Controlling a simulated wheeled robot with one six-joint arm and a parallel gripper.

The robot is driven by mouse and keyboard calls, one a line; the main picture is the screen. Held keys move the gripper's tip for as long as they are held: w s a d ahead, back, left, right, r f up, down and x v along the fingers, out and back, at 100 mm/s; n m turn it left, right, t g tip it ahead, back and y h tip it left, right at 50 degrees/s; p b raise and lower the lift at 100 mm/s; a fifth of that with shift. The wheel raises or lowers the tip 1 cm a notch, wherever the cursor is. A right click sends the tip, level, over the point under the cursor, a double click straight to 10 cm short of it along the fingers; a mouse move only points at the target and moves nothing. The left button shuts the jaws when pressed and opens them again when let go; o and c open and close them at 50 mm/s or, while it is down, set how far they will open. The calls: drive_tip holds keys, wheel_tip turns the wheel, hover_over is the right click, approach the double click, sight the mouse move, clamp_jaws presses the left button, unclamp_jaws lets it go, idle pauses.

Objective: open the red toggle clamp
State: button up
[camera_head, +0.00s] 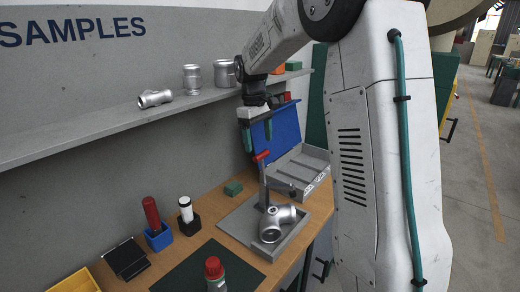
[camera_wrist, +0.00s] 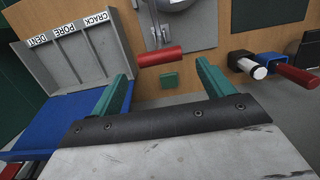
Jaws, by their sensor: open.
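The toggle clamp's red handle (camera_head: 261,156) sits at the top of a grey upright arm on a grey fixture plate (camera_head: 236,222). A shiny metal pipe casting (camera_head: 284,214) lies on that plate beside the clamp's foot. My gripper (camera_head: 257,136) hangs above the red handle, green fingers pointing down, open and empty. In the wrist view the red handle (camera_wrist: 160,56) lies crosswise between and just beyond the two green fingertips of my gripper (camera_wrist: 162,70). A gap shows there between handle and fingers. The casting is mostly cut off at the top of the wrist view.
A grey sorting tray labelled CRACK, PORE, DENT (camera_wrist: 88,62) and a blue panel (camera_head: 284,132) stand behind the clamp. A shelf (camera_head: 110,125) with metal samples runs along the wall. A green block (camera_head: 233,188), a red-capped bottle (camera_head: 214,272) and a blue holder (camera_head: 159,240) are on the bench.

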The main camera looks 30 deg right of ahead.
drive_tip(key=shift+r, duration=0.3)
drive_tip(key=shift+c, duration=0.3)
